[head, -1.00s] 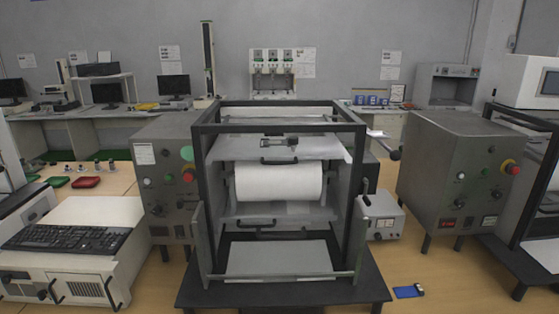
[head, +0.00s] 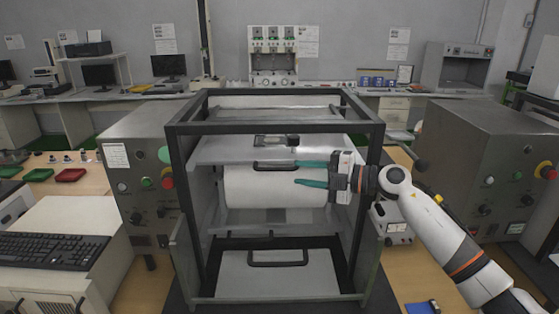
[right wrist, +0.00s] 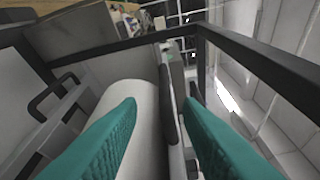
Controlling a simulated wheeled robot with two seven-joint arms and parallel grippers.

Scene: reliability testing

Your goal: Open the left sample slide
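The testing machine has a black open frame (head: 280,128) with a white roll (head: 250,188) inside. A grey upper plate (head: 225,150) with a dark handle (head: 274,164) lies above the roll. Below is a light lower panel (head: 278,281) with another dark handle (head: 278,259). Which part is the left sample slide, I cannot tell. My right gripper (head: 311,173) is open and empty, its teal fingers pointing left in front of the roll, tips just right of the upper handle. In the right wrist view, a dark bar (right wrist: 168,95) shows between the spread fingers. My left gripper is not in view.
Grey control boxes stand left (head: 145,150) and right (head: 480,150) of the machine. A keyboard (head: 50,249) lies at the left. The frame's right post (head: 366,200) is close to my right gripper. A blue object (head: 422,308) lies on the table.

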